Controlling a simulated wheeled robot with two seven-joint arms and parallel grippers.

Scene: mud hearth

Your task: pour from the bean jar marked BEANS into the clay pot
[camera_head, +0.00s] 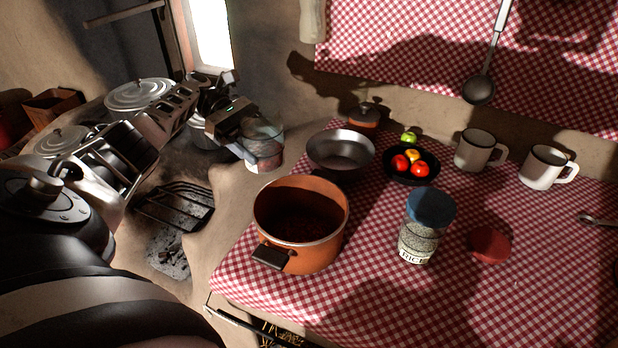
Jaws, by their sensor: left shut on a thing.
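My left gripper (246,140) is shut on a glass jar (265,154), above the hearth side and to the left of the metal bowl. The jar looks nearly upright; its label cannot be read and the gripper covers part of it. The orange-brown clay pot (328,240) stands open on the checked cloth, below and right of the held jar, apart from it. Dark reddish stuff shows at the bottom of the pot, in shadow. My right gripper is not in view.
A jar marked RICE with a blue lid (430,208) stands right of the pot, beside a red lid (490,244). A metal bowl (341,150), a dark dish of vegetables (426,178) and two mugs (474,155) stand behind. A ladle (479,90) hangs on the wall.

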